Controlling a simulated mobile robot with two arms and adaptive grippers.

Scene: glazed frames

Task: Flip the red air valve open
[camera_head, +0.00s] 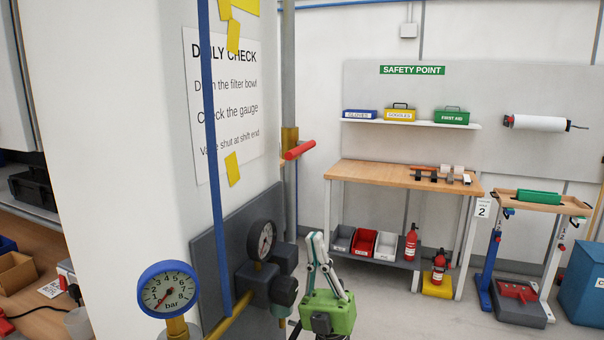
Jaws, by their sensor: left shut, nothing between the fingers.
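The red valve handle (299,150) sticks out to the right from a brass valve body (290,140) on a grey vertical pipe at the corner of the white wall. It lies roughly level, tilted slightly up to the right. My left gripper (315,238), green with pale fingers, is below the handle and a little to its right. Its fingers point up, shut and empty, apart from the handle in the picture. My right gripper is not in view.
A gauge with a blue rim (168,289), a second dark gauge (263,241) and a filter unit (268,284) are left of my gripper. A blue pipe (213,150) runs down the wall. A wooden workbench (370,172) stands behind, with open floor before it.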

